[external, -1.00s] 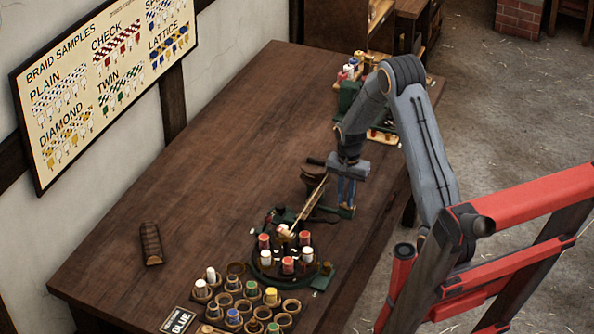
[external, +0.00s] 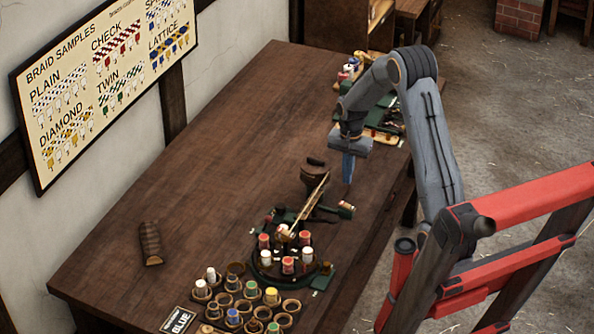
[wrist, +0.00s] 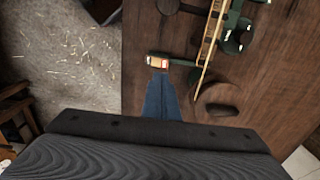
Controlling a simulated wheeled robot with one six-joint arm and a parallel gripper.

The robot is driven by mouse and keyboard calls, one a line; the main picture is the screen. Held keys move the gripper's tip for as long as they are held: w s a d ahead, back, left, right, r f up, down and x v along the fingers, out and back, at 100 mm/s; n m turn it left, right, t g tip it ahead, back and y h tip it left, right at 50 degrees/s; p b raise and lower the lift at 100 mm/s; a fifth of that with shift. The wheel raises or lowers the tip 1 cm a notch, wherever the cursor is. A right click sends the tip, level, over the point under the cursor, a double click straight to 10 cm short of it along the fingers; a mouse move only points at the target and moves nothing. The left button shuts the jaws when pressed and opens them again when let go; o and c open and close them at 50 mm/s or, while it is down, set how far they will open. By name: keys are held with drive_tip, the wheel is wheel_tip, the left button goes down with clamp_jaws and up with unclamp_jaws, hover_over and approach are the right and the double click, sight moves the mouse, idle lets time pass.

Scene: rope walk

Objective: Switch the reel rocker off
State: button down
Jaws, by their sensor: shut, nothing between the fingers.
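The small reel rocker switch (external: 346,206), with pale and red parts, sits near the table's right edge beside the brown reel (external: 313,179). It also shows in the wrist view (wrist: 157,62), just beyond my fingertips. Which side of the rocker is pressed I cannot tell. My gripper (external: 348,181) has its blue fingers together, pointing down, with nothing between them. In the external view it hangs above the rocker, apart from it. In the wrist view the fingertips (wrist: 160,76) overlap the near edge of the rocker's outline.
A pale braid strip runs from the reel to the green braiding machine (external: 262,272) with red and white bobbins. A brown ridged block (external: 150,243) lies left. The table's back left is clear.

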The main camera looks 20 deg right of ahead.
drive_tip(key=shift+s+r+b, duration=0.1)
drive_tip(key=shift+r+b, duration=0.4)
drive_tip(key=shift+r, duration=2)
drive_tip(key=s+d+f+n+t, duration=0.1)
drive_tip(key=s+n, duration=0.8)
drive_tip(key=s, duration=1.1)
drive_tip(key=shift+s+f, duration=0.4)
drive_tip(key=shift+f, duration=0.4)
